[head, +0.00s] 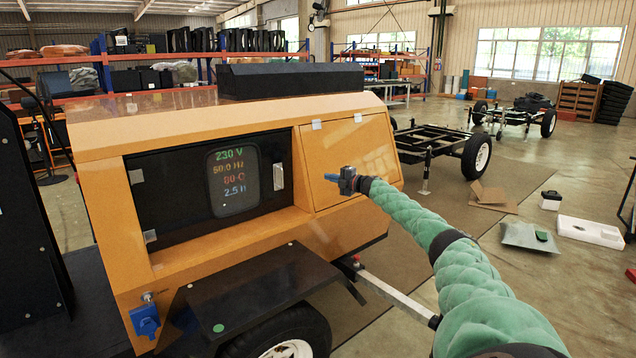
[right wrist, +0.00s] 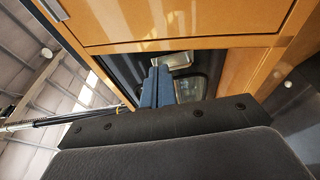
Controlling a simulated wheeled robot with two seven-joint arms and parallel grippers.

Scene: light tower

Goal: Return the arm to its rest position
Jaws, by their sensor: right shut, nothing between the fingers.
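My right arm comes in from the lower right of the head view in a green quilted sleeve. My right gripper (head: 331,178) is shut and empty, its blue fingers together in front of the orange light tower cabinet (head: 345,160). In the right wrist view the blue fingers (right wrist: 157,86) lie side by side with nothing between them, below an orange panel (right wrist: 180,22). I cannot tell whether the fingers touch the cabinet. The lit display (head: 232,180) to the left of the gripper reads 230 V on its top line. My left gripper is not in view.
A black fender (head: 262,287) and a wheel (head: 290,340) stand below the cabinet, with a metal bar (head: 395,290) beside my arm. A blue socket (head: 146,320) is at the lower left.

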